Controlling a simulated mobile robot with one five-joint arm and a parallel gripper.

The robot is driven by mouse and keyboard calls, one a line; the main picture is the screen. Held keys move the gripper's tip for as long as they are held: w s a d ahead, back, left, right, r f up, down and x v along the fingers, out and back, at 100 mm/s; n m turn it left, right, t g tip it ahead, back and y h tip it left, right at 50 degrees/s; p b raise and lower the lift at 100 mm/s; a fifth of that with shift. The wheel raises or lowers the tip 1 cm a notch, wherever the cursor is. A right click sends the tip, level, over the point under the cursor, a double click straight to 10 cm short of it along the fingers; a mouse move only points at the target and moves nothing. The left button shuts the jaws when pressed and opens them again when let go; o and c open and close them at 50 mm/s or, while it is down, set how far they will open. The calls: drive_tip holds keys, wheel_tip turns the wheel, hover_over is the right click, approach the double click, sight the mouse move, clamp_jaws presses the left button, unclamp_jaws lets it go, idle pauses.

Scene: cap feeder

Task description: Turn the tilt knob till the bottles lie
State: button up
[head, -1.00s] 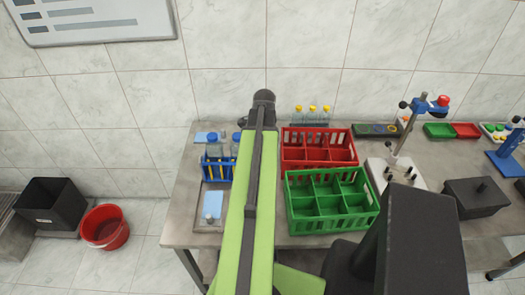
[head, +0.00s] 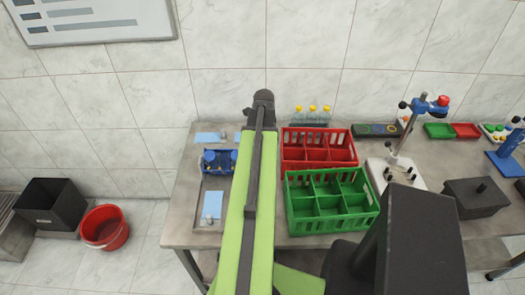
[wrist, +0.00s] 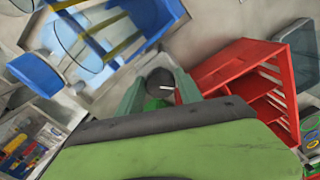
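The blue bottle rack (head: 220,168) stands on the left of the bench. In the head view its two bottles (head: 210,157) no longer stand tall above it; they look tipped over, but their exact angle is unclear. In the wrist view the blue frame (wrist: 92,22) and clear bottle shapes fill the upper left. The dark round tilt knob (wrist: 160,78) bears a white mark. My gripper (wrist: 160,88) has a finger on each side of the knob, seemingly touching it. In the head view my arm hides the fingers and knob.
A red crate (head: 320,160) and a green crate (head: 332,226) stand close to the right of my arm. Light blue pads (head: 209,138) lie behind and in front of the rack. Yellow-capped bottles (head: 312,116) stand behind the red crate.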

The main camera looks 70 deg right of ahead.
drive_tip(key=shift+o, duration=1.1)
drive_tip(key=n, duration=0.9)
drive_tip(key=shift+n, duration=0.4)
clamp_jaws()
drive_tip(key=m, duration=0.4)
drive_tip(key=shift+m, duration=0.3)
drive_tip(key=m, duration=0.5)
unclamp_jaws()
